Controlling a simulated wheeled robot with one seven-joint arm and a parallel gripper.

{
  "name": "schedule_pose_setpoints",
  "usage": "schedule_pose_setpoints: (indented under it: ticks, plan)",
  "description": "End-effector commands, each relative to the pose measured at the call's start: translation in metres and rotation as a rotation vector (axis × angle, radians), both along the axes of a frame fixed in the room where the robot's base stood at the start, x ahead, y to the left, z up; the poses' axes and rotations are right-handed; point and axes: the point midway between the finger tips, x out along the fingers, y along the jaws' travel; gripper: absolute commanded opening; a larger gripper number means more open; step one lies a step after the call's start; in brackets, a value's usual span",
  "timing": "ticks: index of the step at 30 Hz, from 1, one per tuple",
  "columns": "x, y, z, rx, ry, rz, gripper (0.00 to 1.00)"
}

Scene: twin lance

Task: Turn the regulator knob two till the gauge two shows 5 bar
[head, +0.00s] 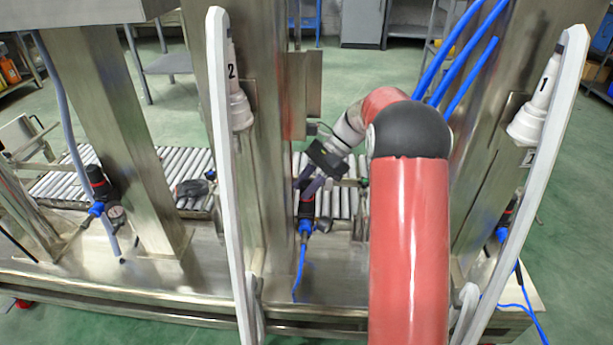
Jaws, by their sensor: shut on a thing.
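My gripper (311,184) reaches down behind the post, seen from above and small. It is shut on the black knob of the middle regulator (306,208), which stands upright above a blue fitting. The fingers cover most of the knob. I cannot read any number on this regulator. Its gauge face does not show clearly, so its pressure cannot be read. Another regulator (98,180) with a black knob and a small round gauge (116,215) stands at the left; that dial is too small to read.
Steel posts (120,130) rise from the steel base. A roller conveyor (180,165) runs behind. A blue hose (300,270) drops from the middle regulator.

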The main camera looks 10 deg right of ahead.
Motion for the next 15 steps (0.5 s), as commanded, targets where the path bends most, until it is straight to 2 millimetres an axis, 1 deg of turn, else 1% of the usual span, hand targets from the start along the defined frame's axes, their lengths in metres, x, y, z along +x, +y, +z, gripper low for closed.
schedule_pose_setpoints:
  ticks: [6,15]
  plan:
    - [0.0002,0.0002,0.0001,0.000,0.001,0.059,0.06]
    - [0.0003,0.0002,-0.0004,-0.002,-0.001,0.075,0.06]
